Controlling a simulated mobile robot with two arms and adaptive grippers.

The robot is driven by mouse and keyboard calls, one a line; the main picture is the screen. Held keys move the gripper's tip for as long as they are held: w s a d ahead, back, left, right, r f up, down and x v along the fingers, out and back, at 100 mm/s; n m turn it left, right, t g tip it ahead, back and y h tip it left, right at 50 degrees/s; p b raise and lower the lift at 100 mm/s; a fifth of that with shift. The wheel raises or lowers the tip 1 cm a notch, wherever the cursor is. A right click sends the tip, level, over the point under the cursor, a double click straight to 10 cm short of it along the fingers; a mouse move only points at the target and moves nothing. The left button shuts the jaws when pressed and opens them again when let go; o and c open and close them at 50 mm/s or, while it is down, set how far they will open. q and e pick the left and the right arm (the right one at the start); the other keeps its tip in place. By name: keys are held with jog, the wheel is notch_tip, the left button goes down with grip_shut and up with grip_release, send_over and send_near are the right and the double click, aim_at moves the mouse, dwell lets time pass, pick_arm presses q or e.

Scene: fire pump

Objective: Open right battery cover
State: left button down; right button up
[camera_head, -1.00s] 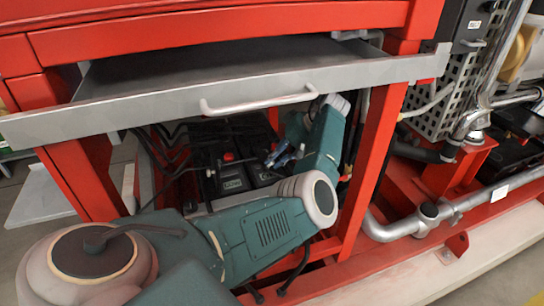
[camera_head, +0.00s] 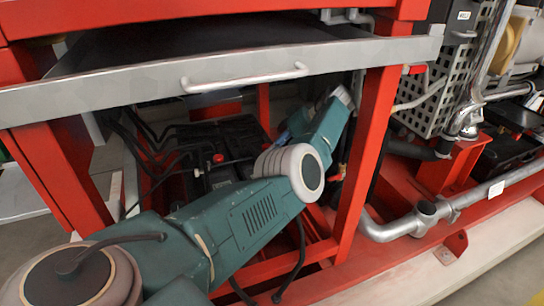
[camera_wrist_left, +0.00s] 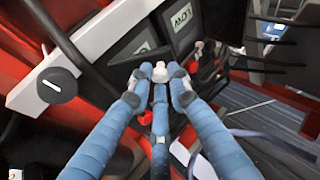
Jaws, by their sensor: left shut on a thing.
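The battery boxes (camera_head: 205,178) are black and sit low inside the red frame; my left arm hides much of them in the head view. In the left wrist view, two dark labelled panels lie side by side, the right battery cover (camera_wrist_left: 128,42) and a neighbouring panel (camera_wrist_left: 182,22), whose lettering reads upside down. My left gripper (camera_wrist_left: 160,78) has its blue fingers drawn together at the lower edge of the right cover. The exact contact is hidden behind the fingertips. In the head view the left gripper (camera_head: 296,122) is mostly hidden behind its arm. My right gripper is not in view.
A grey drawer with a handle (camera_head: 245,78) hangs over the opening. Red posts (camera_head: 362,150) flank it. Black cables (camera_head: 150,150) and a red knob (camera_head: 218,158) are beside the boxes. A metal pipe (camera_head: 400,228) runs at the right.

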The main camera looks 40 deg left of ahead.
pick_arm(q)
jog(key=shift+s+a+f, duration=0.1)
jog(key=shift+s, duration=0.05)
jog(key=c, duration=1.6)
grip_release()
jog(key=shift+a, duration=0.1)
jog(key=shift+c, duration=0.2)
notch_tip(320, 180, up, 10)
